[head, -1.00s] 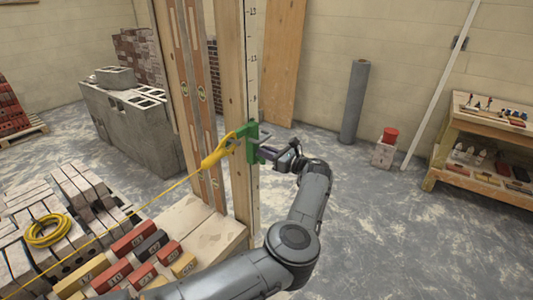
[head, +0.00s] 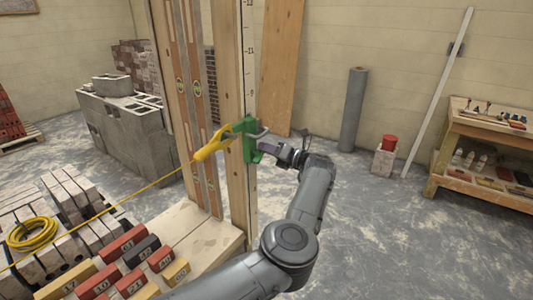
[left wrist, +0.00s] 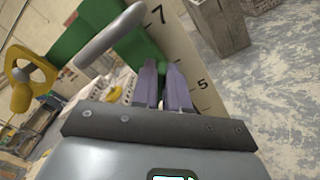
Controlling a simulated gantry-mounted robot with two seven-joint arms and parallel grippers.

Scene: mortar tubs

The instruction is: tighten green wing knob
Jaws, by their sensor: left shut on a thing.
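A green clamp (head: 249,139) sits on the wooden post with a numbered scale (head: 247,75). It also shows at the upper left of the left wrist view (left wrist: 92,22), with a grey rounded bar (left wrist: 108,36) across it. A yellow line holder (head: 212,143) hooks onto the clamp from the left. My left gripper (head: 270,149) reaches the clamp's lower right side. Its two fingers (left wrist: 164,84) are shut on the green wing knob (left wrist: 143,52), which they mostly hide. My right gripper is out of view.
Wooden levels (head: 195,100) stand left of the post. A workbench (head: 490,150) stands at right.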

